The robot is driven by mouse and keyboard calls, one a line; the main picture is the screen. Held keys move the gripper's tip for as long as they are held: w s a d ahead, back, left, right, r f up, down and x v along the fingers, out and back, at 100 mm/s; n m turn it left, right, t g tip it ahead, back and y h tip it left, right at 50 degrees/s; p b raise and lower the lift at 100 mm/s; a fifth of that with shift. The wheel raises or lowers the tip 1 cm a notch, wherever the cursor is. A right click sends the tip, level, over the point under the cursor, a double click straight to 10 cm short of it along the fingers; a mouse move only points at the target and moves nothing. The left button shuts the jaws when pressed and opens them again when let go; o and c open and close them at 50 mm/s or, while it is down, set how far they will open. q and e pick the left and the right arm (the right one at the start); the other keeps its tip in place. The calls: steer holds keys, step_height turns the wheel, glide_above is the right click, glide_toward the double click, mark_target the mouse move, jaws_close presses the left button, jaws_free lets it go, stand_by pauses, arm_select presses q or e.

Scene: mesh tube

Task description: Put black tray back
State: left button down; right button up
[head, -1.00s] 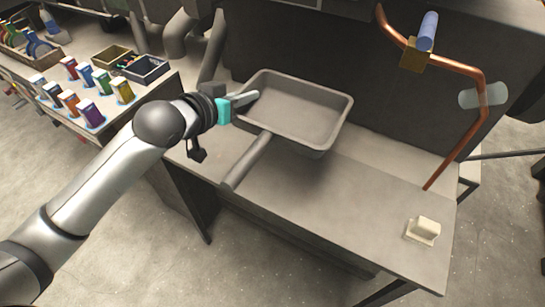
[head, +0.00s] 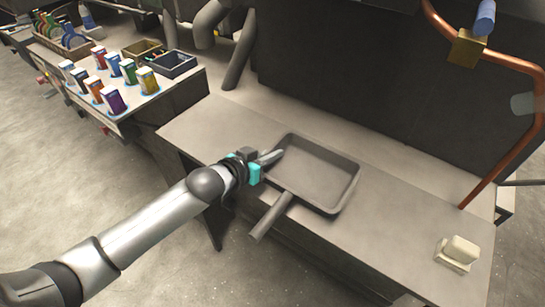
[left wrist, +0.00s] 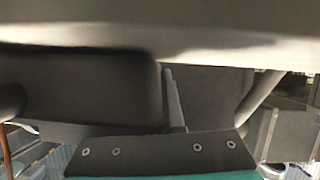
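The black tray (head: 318,173), shallow and dark grey with a handle (head: 270,215) sticking out to the front left, is on or just above the workbench in the head view. I cannot tell whether it touches the surface. My left gripper (head: 268,158) is at the tray's left rim and shut on it, with a light finger showing over the edge. In the left wrist view, dark surfaces close to the camera fill much of the picture, and the contact at the fingertips is hidden. My right gripper is in neither view.
The workbench (head: 200,130) is bare left of the tray. A cream block (head: 458,252) sits at its right end. A copper pipe (head: 495,165) rises at the right, and a dark panel (head: 350,80) stands behind. Several coloured containers (head: 112,98) and bins (head: 175,64) stand on the left table.

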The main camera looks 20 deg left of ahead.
arm_select(q)
steer(key=shift+f, duration=0.15)
steer(key=c, duration=1.5)
jaws_free()
steer(key=shift+f, duration=0.1)
steer(key=o, duration=0.5)
steer(key=shift+c, duration=0.2)
steer(key=shift+s+r, duration=0.1)
steer(key=shift+r, duration=0.1)
steer(key=p+v, duration=0.3)
steer(key=v, duration=0.7)
steer(key=shift+s+a+r, duration=0.1)
steer(key=shift+r, duration=0.05)
steer(key=shift+s+a+r, duration=0.25)
steer(key=shift+s, duration=0.35)
